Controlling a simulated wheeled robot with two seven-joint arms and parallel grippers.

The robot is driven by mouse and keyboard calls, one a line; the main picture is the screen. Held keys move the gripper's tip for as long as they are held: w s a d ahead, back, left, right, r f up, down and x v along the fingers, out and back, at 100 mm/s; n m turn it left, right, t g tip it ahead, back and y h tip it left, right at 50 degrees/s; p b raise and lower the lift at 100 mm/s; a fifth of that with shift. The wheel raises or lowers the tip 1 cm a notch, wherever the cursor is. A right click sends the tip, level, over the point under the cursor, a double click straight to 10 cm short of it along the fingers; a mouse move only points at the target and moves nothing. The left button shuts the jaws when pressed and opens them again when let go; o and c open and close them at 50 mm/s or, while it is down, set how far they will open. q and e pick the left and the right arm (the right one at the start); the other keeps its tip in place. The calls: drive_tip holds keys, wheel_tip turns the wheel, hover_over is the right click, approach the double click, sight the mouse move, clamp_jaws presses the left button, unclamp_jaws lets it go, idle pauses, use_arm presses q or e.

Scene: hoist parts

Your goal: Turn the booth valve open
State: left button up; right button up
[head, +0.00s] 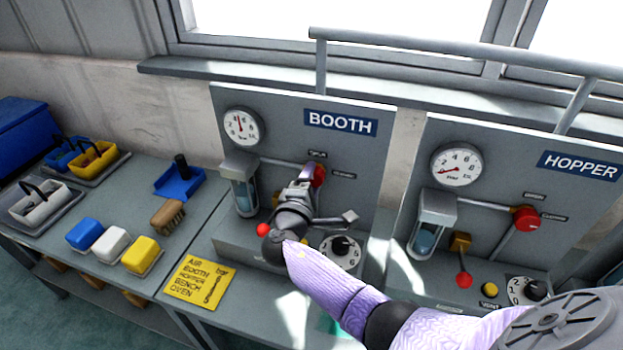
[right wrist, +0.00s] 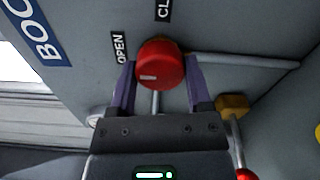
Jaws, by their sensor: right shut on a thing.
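The booth valve is a round red knob (head: 320,174) on the grey panel under the blue BOOTH sign (head: 340,122). My right gripper (right wrist: 160,82) is shut on the knob, one finger on each side; in the head view my right wrist partly covers it. The knob (right wrist: 160,62) shows a short pale mark near its lower left in the right wrist view. The OPEN label (right wrist: 119,46) is to its left there, and a partly cut-off CLOSED label (right wrist: 163,10) is above. The booth gauge (head: 241,126) has its needle pointing roughly up. My left gripper is out of view.
The HOPPER panel (head: 590,195) with its own red knob (head: 526,218) stands to the right. A yellow card (head: 198,283), several coloured blocks, a brush (head: 168,216) and small baskets lie on the left bench. A rail (head: 320,65) runs above the panels.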

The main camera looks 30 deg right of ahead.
idle(0.4)
drive_tip(key=o, duration=1.3)
drive_tip(key=v, duration=1)
drive_tip(key=shift+w+p, duration=0.1)
drive_tip(key=shift+p, duration=0.3)
